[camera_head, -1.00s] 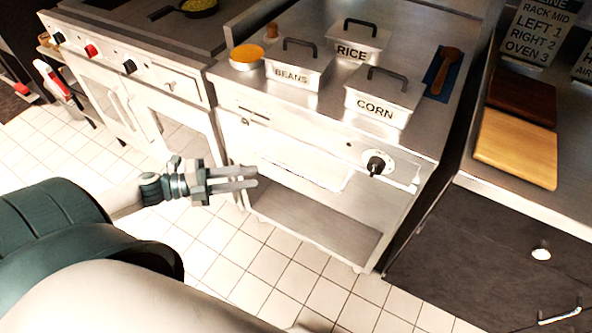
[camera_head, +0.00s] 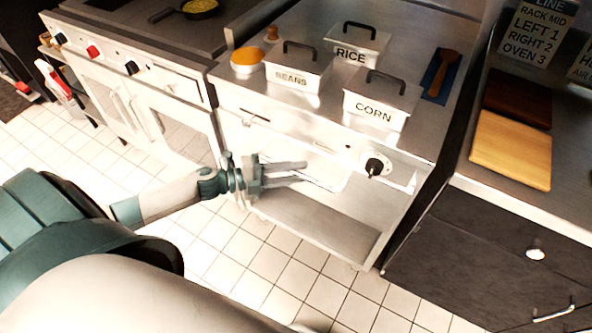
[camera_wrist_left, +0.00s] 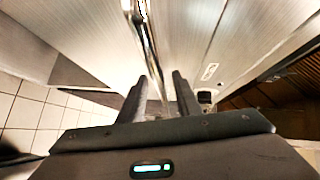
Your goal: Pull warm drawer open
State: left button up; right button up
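The warm drawer is the steel front (camera_head: 325,166) under the counter, and it looks closed. A pale bar handle (camera_head: 332,187) runs along it. In the left wrist view the shiny handle bar (camera_wrist_left: 146,42) runs from the top edge down toward the gap between my fingers. My left gripper (camera_head: 303,172) is in front of the left part of the drawer, its fingers pointing right. In the left wrist view its two dark fingers (camera_wrist_left: 158,95) are apart, with the bar between or just beyond them. Contact cannot be told. My right gripper is out of view.
A black knob (camera_head: 375,166) sits at the drawer's right. Lidded bins marked beans (camera_head: 292,78), rice (camera_head: 352,54) and corn (camera_head: 374,111) stand on the counter above. An open lower shelf (camera_head: 320,226) lies below. Tiled floor (camera_head: 230,250) in front is clear.

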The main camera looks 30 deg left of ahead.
pick_arm(q)
jog(key=shift+w+d, duration=0.1)
jog(key=shift+w, duration=0.05)
grip_shut()
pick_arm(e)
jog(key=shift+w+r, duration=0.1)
